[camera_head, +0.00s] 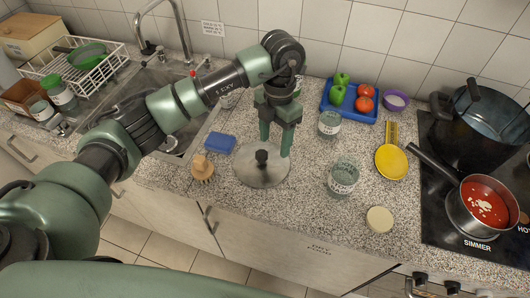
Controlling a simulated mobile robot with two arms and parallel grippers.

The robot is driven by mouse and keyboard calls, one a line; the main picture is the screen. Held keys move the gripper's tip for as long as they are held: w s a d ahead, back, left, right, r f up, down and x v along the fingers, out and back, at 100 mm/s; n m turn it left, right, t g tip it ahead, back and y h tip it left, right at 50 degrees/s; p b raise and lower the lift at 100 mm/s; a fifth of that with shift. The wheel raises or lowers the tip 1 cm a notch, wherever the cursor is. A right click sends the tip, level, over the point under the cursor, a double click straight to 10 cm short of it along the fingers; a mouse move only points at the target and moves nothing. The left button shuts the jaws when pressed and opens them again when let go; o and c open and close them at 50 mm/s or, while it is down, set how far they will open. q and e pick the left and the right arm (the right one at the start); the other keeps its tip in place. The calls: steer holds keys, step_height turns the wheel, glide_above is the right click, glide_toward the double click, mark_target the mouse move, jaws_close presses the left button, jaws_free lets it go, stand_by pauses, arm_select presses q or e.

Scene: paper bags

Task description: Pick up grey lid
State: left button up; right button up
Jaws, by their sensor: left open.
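The grey lid (262,177) lies flat on the speckled counter, near its front edge. It is round, with a dark knob at its centre. My left gripper (275,147) points down over the back part of the lid. Its two green fingers are apart with nothing between them. The fingertips appear just behind and to the right of the knob; I cannot tell whether they touch the lid. My right gripper is not in view.
A blue sponge (220,143) and a wooden brush (202,168) are left of the lid. Glass jars (343,178) (329,124) and a yellow spoon rest (391,162) stand right. A red-filled saucepan (481,206) is on the stove. The sink (128,98) is at left.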

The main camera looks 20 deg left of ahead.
mark_target(262, 154)
arm_select(q)
steer(key=shift+w+a+f+y, duration=0.15)
steer(key=shift+a+y, duration=0.1)
steer(key=shift+a, duration=0.3)
steer(key=shift+w+a+y, duration=0.15)
steer(key=shift+a+y, duration=0.1)
steer(key=shift+a, duration=0.3)
steer(key=shift+s+a+f+p, duration=0.15)
steer(key=shift+s+f+p, duration=0.2)
steer(key=shift+f+p, duration=0.4)
steer(key=f+p, duration=0.1)
steer(key=f, duration=0.1)
steer(key=a+f+p, duration=0.1)
steer(key=f, duration=0.1)
steer(key=shift+s+f, duration=0.15)
steer(key=shift+f, duration=0.35)
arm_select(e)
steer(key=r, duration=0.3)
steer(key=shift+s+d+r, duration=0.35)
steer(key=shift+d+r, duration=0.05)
arm_select(q)
jaws_close()
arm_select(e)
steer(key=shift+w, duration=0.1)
